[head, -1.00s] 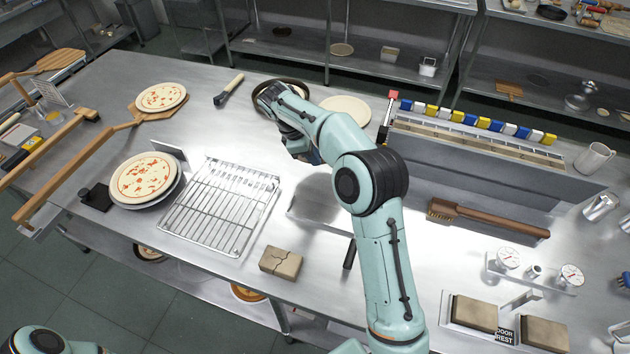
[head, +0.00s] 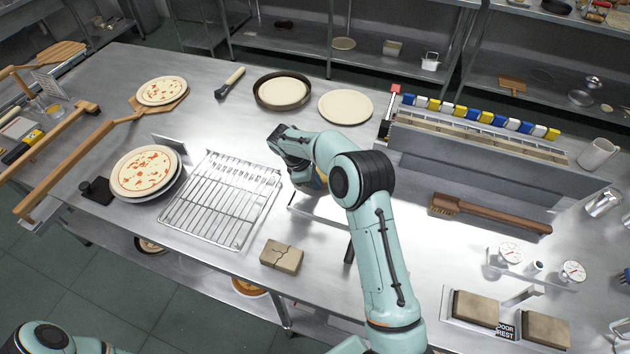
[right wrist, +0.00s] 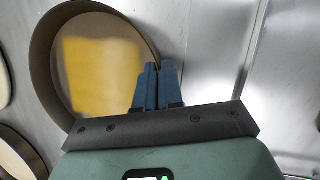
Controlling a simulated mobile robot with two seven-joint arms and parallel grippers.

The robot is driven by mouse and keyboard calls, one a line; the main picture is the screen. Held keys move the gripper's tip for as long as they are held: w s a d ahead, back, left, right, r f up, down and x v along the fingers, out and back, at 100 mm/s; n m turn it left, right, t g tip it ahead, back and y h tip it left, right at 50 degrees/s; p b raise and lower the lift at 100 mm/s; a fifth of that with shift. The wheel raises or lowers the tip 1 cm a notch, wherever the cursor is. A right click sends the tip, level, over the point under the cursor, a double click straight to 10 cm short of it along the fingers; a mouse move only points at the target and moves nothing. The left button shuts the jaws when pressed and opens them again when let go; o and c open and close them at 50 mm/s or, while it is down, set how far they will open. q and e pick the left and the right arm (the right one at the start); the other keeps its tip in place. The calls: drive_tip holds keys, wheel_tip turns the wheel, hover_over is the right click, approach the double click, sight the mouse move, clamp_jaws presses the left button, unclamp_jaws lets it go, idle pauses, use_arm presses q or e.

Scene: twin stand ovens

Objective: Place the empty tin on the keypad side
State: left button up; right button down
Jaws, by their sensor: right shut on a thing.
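In the right wrist view a round tin (right wrist: 100,62) with a dark rim hangs in my right gripper (right wrist: 157,70). The blue fingers are shut on its rim at the right side. Its inside looks bare apart from a yellow patch that may be a reflection. In the head view my right arm hides this tin and the fingertips over the middle of the table. Another dark tin (head: 282,91) with pale dough in it stands at the back. I cannot pick out a keypad. My left gripper is out of view.
A pale dough disc (head: 346,107) lies beside the dough tin. A wire rack (head: 221,200), a cracked block (head: 282,256) and a topped pizza (head: 145,171) are to the left and front. A long grey unit (head: 470,160) and a brush (head: 490,213) are to the right.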

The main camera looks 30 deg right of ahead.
drive_tip(key=c, duration=1.6)
unclamp_jaws()
drive_tip(key=shift+f, duration=0.15)
drive_tip(key=shift+c, duration=0.2)
drive_tip(key=o, duration=0.4)
drive_tip(key=shift+c, duration=0.2)
